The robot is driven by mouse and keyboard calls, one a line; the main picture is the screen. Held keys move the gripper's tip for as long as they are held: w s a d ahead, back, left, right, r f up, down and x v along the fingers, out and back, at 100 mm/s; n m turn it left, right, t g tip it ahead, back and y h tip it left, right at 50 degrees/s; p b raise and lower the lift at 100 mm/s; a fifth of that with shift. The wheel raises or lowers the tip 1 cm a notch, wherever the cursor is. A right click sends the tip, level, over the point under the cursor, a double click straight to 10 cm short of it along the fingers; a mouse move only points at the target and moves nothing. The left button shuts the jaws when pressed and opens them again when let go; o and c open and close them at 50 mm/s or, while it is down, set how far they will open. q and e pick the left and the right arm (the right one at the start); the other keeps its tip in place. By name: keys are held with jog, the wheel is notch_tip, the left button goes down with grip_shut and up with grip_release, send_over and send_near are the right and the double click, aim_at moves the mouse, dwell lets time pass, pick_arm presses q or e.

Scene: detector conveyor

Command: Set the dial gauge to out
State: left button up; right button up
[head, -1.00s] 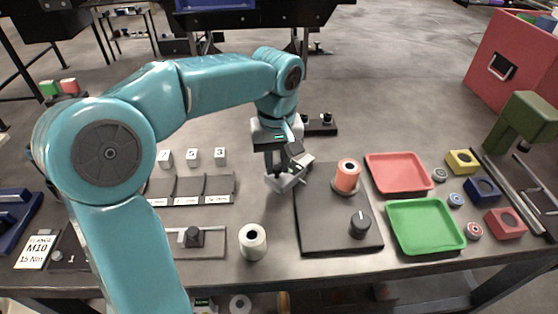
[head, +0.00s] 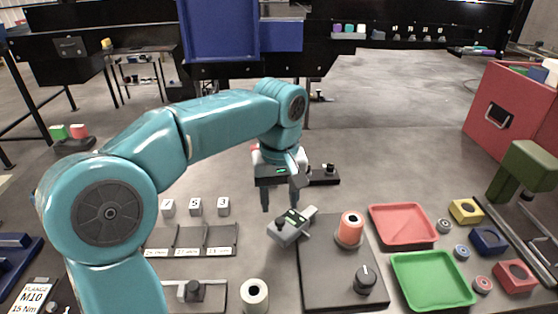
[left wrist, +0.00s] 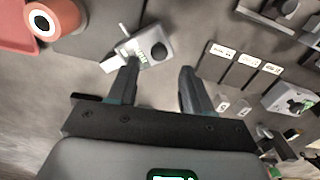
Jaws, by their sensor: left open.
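A small grey device with a round black face, which I take for the dial gauge (head: 287,229), lies on the table at the left edge of a dark board (head: 335,283). It also shows in the left wrist view (left wrist: 139,52), tilted, just beyond the fingertips. My left gripper (head: 280,205) is open, pointing down, behind and above the device, with nothing between its fingers; in the left wrist view the open fingers (left wrist: 157,78) appear apart from it. No label reading "out" is legible. My right gripper is not in view.
The board carries an orange roll (head: 350,229) and a black knob (head: 366,279). A red tray (head: 404,243) and a green tray (head: 430,303) lie to the right. White numbered cubes (head: 195,205) and labelled bins (head: 190,252) lie left. A white roll (head: 254,295) stands in front.

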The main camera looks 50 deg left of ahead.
pick_arm(q)
notch_tip(320, 180, up, 12)
jog(key=p, duration=0.2)
jog(key=shift+f, duration=0.15)
dwell(0.5)
